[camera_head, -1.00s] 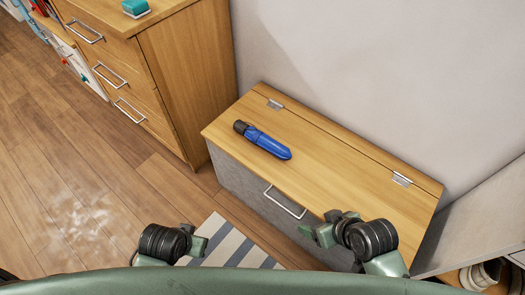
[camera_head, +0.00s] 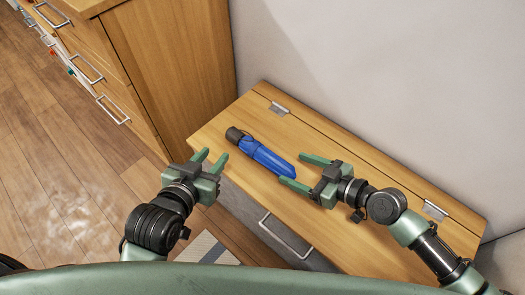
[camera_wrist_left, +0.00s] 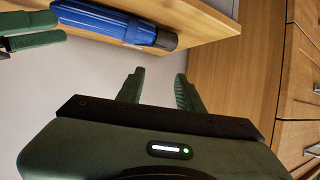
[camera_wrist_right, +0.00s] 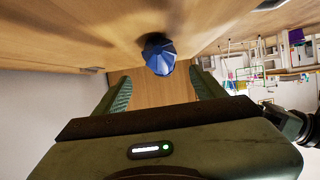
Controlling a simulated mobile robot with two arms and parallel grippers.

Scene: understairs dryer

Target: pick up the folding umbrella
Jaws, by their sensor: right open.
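The folding umbrella (camera_head: 266,156) is blue with a black handle and lies on the wooden lid of a bench. Its handle end points to the upper left in the head view. It also shows in the left wrist view (camera_wrist_left: 105,22) and end-on in the right wrist view (camera_wrist_right: 159,56). My right gripper (camera_head: 297,171) is open at the umbrella's blue end, its fingers pointing along it; I cannot tell whether they touch it. My left gripper (camera_head: 212,161) is open and empty, left of the umbrella by the lid's front edge.
The bench lid (camera_head: 222,127) has metal hinges and a handle (camera_head: 286,235) on its front. A wooden drawer cabinet (camera_head: 165,70) stands at the left. A plain wall (camera_head: 390,80) rises behind the bench. A striped rug (camera_head: 205,250) lies on the floor.

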